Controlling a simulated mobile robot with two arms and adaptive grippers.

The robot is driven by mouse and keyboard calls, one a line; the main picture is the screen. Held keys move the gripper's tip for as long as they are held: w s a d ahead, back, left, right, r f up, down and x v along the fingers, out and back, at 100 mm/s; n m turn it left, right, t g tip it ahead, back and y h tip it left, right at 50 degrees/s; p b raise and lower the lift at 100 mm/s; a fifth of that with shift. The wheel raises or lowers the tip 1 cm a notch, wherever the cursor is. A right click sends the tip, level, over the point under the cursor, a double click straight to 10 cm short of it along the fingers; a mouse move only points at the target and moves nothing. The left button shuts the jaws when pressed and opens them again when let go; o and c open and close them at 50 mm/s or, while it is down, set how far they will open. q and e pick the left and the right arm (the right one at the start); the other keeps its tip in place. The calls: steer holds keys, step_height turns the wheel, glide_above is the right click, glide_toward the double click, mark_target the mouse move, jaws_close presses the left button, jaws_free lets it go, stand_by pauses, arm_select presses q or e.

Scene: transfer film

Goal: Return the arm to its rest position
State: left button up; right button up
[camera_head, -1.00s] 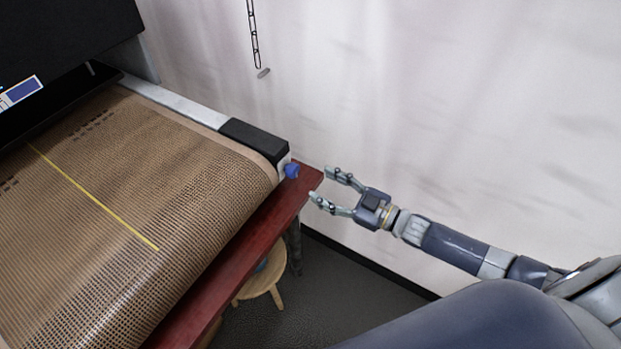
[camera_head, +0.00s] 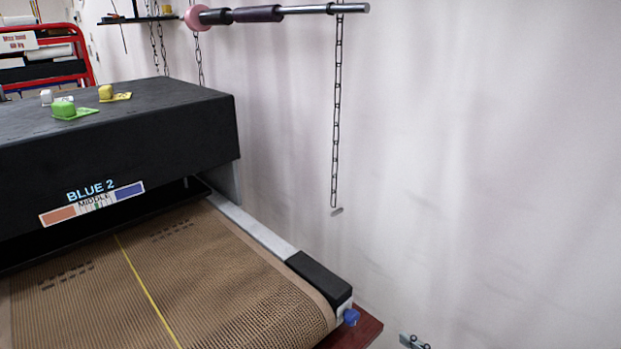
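Only a fingertip of my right gripper shows in the head view, at the bottom edge right of the blue knob (camera_head: 351,316). The rest of that gripper and its arm are below the picture. I cannot tell whether it is open or shut. The visible fingertip is apart from the knob and the red table corner (camera_head: 368,330). My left gripper is not in view.
A machine with a black hood (camera_head: 120,135) and a brown mesh belt (camera_head: 215,285) fills the left. Green (camera_head: 64,108) and yellow (camera_head: 106,93) blocks sit on the hood. A chain (camera_head: 338,110) hangs from a bar (camera_head: 300,10) by the white wall, which is otherwise bare at right.

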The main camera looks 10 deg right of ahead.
steer(key=s+d+f+m+g+h, duration=0.1)
steer(key=s+d+f+m+h, duration=0.15)
steer(key=f, duration=0.65)
steer(key=s+d+f+m+g+h, duration=0.1)
steer(key=s+d+f+g+h, duration=0.2)
steer(key=f, duration=0.6)
steer(key=s+d+f+m+h, duration=0.1)
steer(key=s+f+m+h, duration=0.2)
steer(key=f, duration=0.5)
steer(key=s+a+f+g, duration=0.2)
steer(key=s+f, duration=0.4)
steer(key=s, duration=0.5)
steer(key=s+a+f+m+g+h, duration=0.1)
steer(key=s+a+f+g, duration=0.2)
steer(key=s+f, duration=0.3)
steer(key=s+a+f+g+h, duration=0.1)
steer(key=s+a+f+g, duration=0.2)
steer(key=s, duration=1.3)
step_height(320, 180, down, 3)
steer(key=shift+s+f+g, duration=0.1)
steer(key=shift+s+g, duration=0.2)
steer(key=shift+g, duration=0.3)
steer(key=shift+c, duration=0.4)
